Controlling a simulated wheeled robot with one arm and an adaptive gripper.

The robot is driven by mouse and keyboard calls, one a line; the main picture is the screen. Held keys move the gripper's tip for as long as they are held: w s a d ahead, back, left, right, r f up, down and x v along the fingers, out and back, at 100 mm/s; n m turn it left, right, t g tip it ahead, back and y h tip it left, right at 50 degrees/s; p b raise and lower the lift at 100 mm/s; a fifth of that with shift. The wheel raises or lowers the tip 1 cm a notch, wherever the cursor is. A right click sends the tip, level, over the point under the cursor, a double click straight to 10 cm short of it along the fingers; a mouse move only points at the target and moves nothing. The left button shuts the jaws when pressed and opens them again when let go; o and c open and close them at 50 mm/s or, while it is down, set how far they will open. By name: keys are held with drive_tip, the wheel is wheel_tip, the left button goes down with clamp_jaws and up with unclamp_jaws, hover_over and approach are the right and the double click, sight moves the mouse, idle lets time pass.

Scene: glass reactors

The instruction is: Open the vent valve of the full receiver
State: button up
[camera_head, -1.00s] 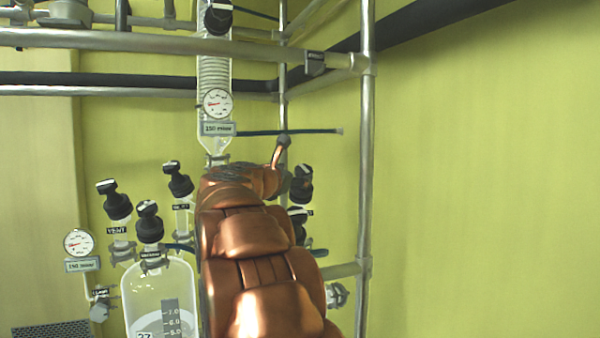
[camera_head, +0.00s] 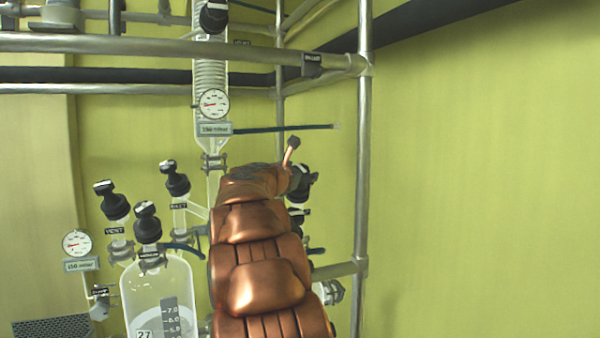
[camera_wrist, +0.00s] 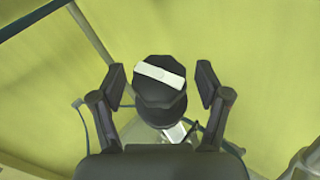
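In the wrist view a black valve knob (camera_wrist: 158,98) with a white bar across its top stands between the two fingers of my gripper (camera_wrist: 161,84). The fingers are open, with a gap on each side of the knob. In the head view my copper arm hides most of the gripper and the right-hand receiver; dark knobs (camera_head: 300,185) show past its right edge. The left glass receiver (camera_head: 150,285) has a scale, a tag reading 27 and pale contents. Its black vent valve knob (camera_head: 112,200) is at the left, above a VENT label. I cannot read a label on the knob between my fingers.
A metal pipe frame (camera_head: 362,200) stands right of the arm, with bars (camera_head: 150,45) across the top. A glass condenser (camera_head: 208,80) with a gauge (camera_head: 214,103) hangs above. Another gauge (camera_head: 76,243) is at the left. The right side by the green wall is free.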

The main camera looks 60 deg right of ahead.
drive_tip(key=c, duration=1.1)
drive_tip(key=shift+o, duration=0.2)
drive_tip(key=shift+w+f+n+t+b, duration=0.1)
drive_tip(key=shift+f+n+t+b, duration=0.2)
drive_tip(key=shift+n+t+b, duration=1.05)
drive_tip(key=shift+r+n+t+y+b, duration=0.25)
drive_tip(key=shift+n+t+b, duration=0.55)
drive_tip(key=shift+b, duration=1.05)
drive_tip(key=shift+r+n+t+y+p, duration=0.15)
drive_tip(key=shift+n+t+y+p, duration=0.75)
drive_tip(key=shift+n+t, duration=0.65)
drive_tip(key=shift+s+d+n+t+y+p, duration=0.15)
drive_tip(key=shift+n+t+y+p, duration=0.7)
drive_tip(key=shift+p, duration=0.85)
drive_tip(key=shift+s+a+n+t+y+p, duration=0.1)
drive_tip(key=shift+n+t+y+p, duration=0.4)
drive_tip(key=shift+n+t+p, duration=0.9)
drive_tip(key=shift+n+y+p, duration=0.55)
drive_tip(key=shift+y+p, duration=0.05)
drive_tip(key=shift+p, duration=0.6)
drive_tip(key=shift+d+n+t+y+p, duration=0.1)
drive_tip(key=shift+n+t+y+p, duration=0.8)
drive_tip(key=shift+n+y, duration=0.5)
drive_tip(key=shift+n+t+y, duration=0.25)
drive_tip(key=shift+n+y, duration=0.45)
drive_tip(key=shift+n, duration=0.2)
